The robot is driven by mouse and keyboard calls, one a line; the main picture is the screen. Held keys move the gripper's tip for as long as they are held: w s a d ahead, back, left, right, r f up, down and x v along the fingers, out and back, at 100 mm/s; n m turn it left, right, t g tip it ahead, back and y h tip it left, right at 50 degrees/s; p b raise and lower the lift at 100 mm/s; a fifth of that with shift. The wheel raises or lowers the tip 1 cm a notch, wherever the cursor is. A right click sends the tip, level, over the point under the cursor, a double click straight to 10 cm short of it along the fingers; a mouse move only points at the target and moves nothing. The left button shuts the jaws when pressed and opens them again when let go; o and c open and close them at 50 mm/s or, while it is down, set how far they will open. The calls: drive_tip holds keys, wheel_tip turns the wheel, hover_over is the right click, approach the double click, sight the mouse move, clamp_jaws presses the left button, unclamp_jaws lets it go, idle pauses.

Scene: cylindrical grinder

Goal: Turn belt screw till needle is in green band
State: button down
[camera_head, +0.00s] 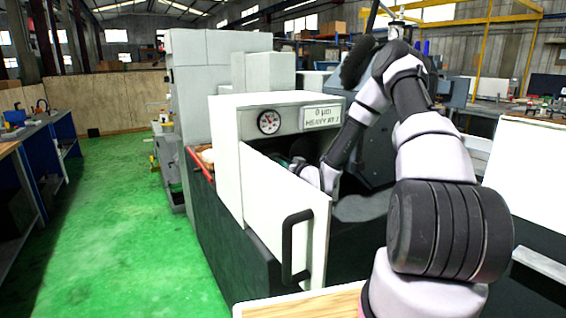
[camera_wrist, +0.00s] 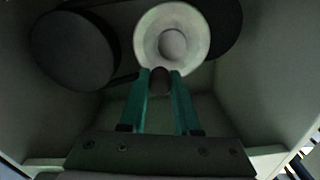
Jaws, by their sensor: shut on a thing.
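The belt screw (camera_wrist: 160,80) shows in the wrist view as a small dark knob between the tips of my gripper's (camera_wrist: 160,83) two green fingers, which are closed on it. In the head view my gripper (camera_head: 284,162) reaches into the open cabinet and is mostly hidden by the white door and my arm. The round gauge (camera_head: 269,122) sits on the cabinet front; its needle and green band are too small to read surely.
A dark round pulley (camera_wrist: 72,50) and dark belt lie left of the screw. The cabinet walls enclose my gripper closely. The white door (camera_head: 290,208) with a black handle (camera_head: 289,245) stands open before my arm. A sign (camera_head: 322,117) reads "0 µm HEAVY AT 7".

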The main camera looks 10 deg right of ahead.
drive_tip(key=c, duration=0.6)
unclamp_jaws()
drive_tip(key=v, duration=1)
drive_tip(key=shift+s+d, duration=0.15)
drive_tip(key=shift+s, duration=0.25)
idle(0.4)
